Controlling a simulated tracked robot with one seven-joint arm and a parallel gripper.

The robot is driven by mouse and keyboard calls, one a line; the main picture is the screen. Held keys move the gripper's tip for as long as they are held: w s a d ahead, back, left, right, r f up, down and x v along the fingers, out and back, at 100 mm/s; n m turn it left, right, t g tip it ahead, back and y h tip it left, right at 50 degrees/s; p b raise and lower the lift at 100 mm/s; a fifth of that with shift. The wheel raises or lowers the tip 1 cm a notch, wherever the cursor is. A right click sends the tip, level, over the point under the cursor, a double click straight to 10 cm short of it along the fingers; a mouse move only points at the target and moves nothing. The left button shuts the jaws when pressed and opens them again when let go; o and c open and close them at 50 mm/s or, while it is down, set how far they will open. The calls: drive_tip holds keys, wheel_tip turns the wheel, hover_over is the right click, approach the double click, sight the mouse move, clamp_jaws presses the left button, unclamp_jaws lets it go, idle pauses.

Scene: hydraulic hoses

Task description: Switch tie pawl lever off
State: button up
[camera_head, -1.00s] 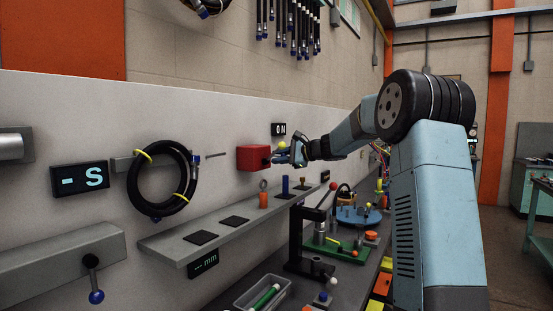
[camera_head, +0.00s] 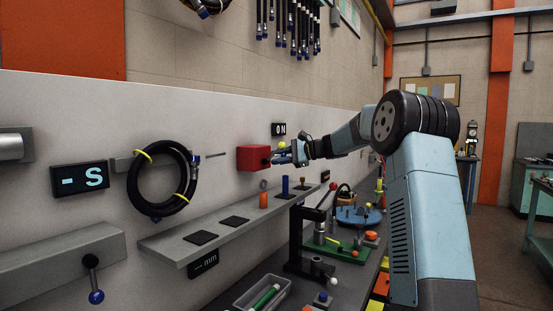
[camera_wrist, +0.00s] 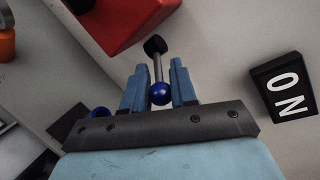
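The tie pawl lever comes out of a red box (camera_head: 254,158) on the wall panel. In the wrist view, it has a black pivot end at the red box (camera_wrist: 125,15), a thin metal rod and a blue ball knob (camera_wrist: 160,94). My gripper (camera_head: 283,154) is at the lever, to the right of the box. The rod runs out between the fingertips. A black ON sign (camera_head: 278,129) is above the box; it also shows in the wrist view (camera_wrist: 283,87).
A shelf (camera_head: 220,237) below holds black pads, an orange cylinder (camera_head: 264,200) and a blue cylinder (camera_head: 285,186). A coiled black hose (camera_head: 133,186) hangs on the left. A crowded workbench lies below, with a black stand (camera_head: 297,240) and a tray (camera_head: 255,296).

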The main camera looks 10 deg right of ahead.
drive_tip(key=o, duration=0.4)
drive_tip(key=shift+c, duration=0.2)
drive_tip(key=v, duration=1.3)
drive_tip(key=shift+s+d, duration=0.2)
drive_tip(key=shift+d, duration=0.15)
drive_tip(key=s+a+f+n+g+h, duration=0.2)
drive_tip(key=s+a+h, duration=0.1)
drive_tip(key=s+a, duration=0.55)
drive_tip(key=s+a+f+n+g+h, duration=0.1)
drive_tip(key=s+a+f+n+h, duration=0.4)
drive_tip(key=s, duration=0.6)
drive_tip(key=s+f+n+h, duration=0.2)
drive_tip(key=s+f, duration=0.2)
drive_tip(key=s, duration=0.9)
drive_tip(key=s+d+f+n+t+h, duration=0.1)
drive_tip(key=s+f+n+h, duration=0.2)
drive_tip(key=s, duration=1.1)
drive_tip(key=shift+s+d+f, duration=0.15)
drive_tip(key=shift+s+f, duration=0.15)
drive_tip(key=shift+f, duration=0.65)
